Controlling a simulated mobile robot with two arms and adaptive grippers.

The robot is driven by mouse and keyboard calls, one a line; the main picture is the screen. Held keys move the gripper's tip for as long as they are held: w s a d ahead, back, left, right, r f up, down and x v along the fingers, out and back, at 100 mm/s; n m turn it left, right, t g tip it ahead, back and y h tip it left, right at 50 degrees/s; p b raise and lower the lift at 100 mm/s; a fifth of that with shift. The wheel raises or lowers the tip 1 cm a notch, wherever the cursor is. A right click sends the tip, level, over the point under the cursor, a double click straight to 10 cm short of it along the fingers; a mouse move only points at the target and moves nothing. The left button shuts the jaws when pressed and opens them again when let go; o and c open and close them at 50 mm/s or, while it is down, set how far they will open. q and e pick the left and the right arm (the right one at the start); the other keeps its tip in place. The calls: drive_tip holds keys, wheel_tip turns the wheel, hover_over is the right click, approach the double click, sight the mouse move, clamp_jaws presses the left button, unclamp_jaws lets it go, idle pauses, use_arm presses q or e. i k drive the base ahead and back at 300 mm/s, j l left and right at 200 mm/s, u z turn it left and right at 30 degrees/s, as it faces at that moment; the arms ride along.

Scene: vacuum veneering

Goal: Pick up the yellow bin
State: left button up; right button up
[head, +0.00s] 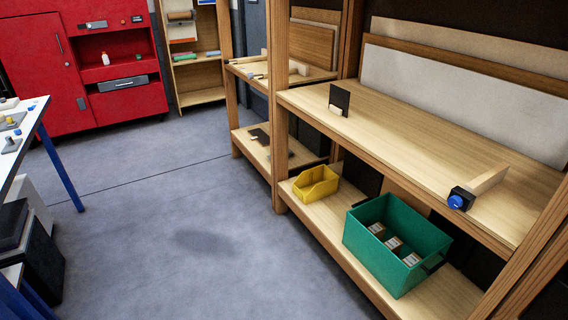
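A small yellow bin (316,184) sits upright on the lower shelf of the wooden rack, near its left post and close to the front edge. Its near side shows and it looks empty, though its bottom is partly hidden. Neither of my grippers shows in the head view, and nothing is touching the bin.
A larger green bin (396,246) holding several small boxes stands right of the yellow bin on the lower shelf (345,236). The upper shelf (420,150) hangs above both. A post (280,110) stands just left. The floor (190,220) in front is clear. A white-topped table (22,140) is at left.

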sight(314, 183)
drive_tip(key=i+j+z, duration=0.6)
drive_tip(key=i+j, duration=0.15)
drive_tip(key=j, duration=0.2)
drive_tip(key=i+j, duration=0.15)
drive_tip(key=i, duration=0.2)
